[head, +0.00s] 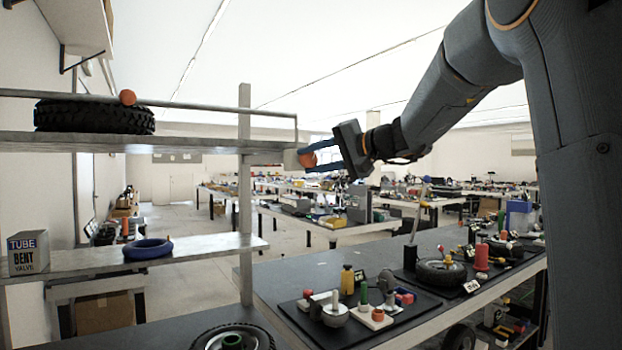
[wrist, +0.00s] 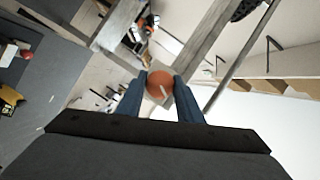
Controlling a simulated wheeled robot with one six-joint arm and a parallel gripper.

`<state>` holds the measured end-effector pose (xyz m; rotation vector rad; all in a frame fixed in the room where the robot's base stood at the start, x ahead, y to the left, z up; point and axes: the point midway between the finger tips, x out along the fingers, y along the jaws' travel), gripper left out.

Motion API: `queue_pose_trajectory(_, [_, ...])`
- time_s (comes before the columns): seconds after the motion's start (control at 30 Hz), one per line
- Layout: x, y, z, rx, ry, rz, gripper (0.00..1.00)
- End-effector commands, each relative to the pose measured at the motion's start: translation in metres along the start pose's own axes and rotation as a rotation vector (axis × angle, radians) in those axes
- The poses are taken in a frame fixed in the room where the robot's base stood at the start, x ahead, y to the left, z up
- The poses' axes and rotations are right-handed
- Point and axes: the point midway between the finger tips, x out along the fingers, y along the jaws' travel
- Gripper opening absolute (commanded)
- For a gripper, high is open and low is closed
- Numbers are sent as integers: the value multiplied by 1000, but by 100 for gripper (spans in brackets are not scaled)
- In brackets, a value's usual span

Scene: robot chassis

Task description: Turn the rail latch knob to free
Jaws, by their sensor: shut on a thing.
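The orange rail latch knob (head: 307,158) sits on a small light block (head: 291,158) at the right end of the upper shelf (head: 190,142), beside the metal post. My gripper (head: 312,158) reaches it from the right, and its blue fingers are closed on the knob. In the wrist view the round knob (wrist: 159,82) lies between the two blue fingertips of my gripper (wrist: 160,92), with a short pale mark on its face slanting to the lower right. The fingers hide the knob's sides.
The lower shelf holds a blue ring (head: 148,249) and a tube box (head: 28,252). A dark workbench (head: 290,268) with parts trays stands below my arm.

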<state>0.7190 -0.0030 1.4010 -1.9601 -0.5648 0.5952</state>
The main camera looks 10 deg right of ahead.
Motion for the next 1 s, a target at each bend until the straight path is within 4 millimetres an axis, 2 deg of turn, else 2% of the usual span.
queue_pose_trajectory(0.03, [2, 7, 1, 38, 1, -16, 10])
queue_pose_trajectory(0.7, [2, 7, 2, 624, 0, -258, 10])
queue_pose_trajectory(1.0, [2, 6, 2, 833, 0, -344, 10])
